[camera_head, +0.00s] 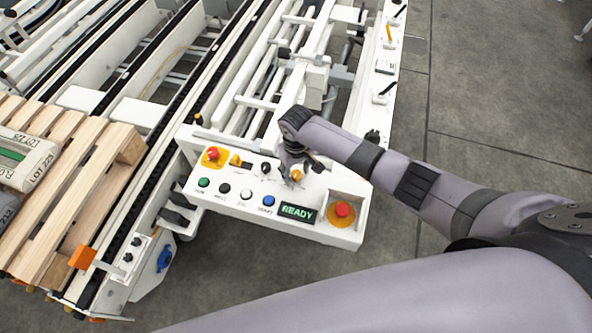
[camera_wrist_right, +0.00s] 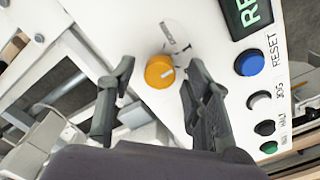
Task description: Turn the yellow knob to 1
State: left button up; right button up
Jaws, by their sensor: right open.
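The yellow knob (camera_head: 296,175) is on the white control panel (camera_head: 222,217), left of the red button at the panel's right end. In the right wrist view the knob (camera_wrist_right: 158,72) is round, with a pale pointer line toward the right of that picture. Small dark print sits beside it, too blurred to read surely. My right gripper (camera_head: 294,163) is over the panel at the knob and partly covers its surroundings. In the wrist view its fingers (camera_wrist_right: 160,82) are spread on both sides of the knob, with gaps visible. My left gripper is not in view.
A red emergency button (camera_head: 342,210) and a lit READY display (camera_head: 298,213) are close by. Green, black, white and blue buttons line the panel's front; another red button (camera_head: 213,153) is at its left.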

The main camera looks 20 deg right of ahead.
aim_at(296, 174)
jog(key=shift+r, duration=0.1)
notch_tip(296, 174, up, 12)
dwell(0.5)
jog(key=shift+f, duration=0.2)
